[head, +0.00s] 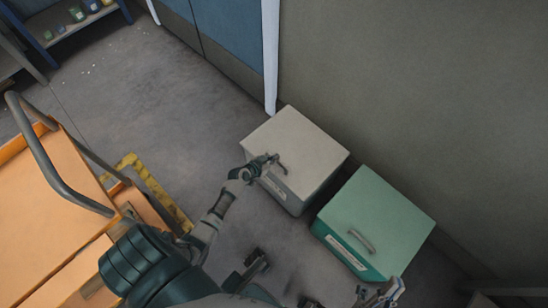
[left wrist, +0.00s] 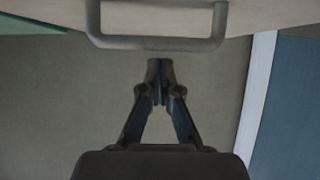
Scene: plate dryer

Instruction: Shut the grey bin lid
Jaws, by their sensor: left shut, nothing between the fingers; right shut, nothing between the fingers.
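The grey bin (head: 283,190) stands on the floor against the wall. Its pale grey lid (head: 305,145) appears to lie flat on top, with no clear gap visible in the head view. My left gripper (head: 272,159) is shut and empty over the lid's front part, close beside the handle (head: 283,166). In the left wrist view the handle (left wrist: 157,42) crosses the top of the picture, and the shut fingertips (left wrist: 160,68) are close to it; I cannot tell whether they touch. My right gripper (head: 378,295) is shut at the bottom edge, in front of the green bin.
A green bin (head: 385,220) with its lid down stands right of the grey bin. An orange cart (head: 50,200) with a grey handle is at the left. A blue panel (head: 232,35) and white post (head: 270,60) are behind. The floor (head: 150,90) between is mostly clear.

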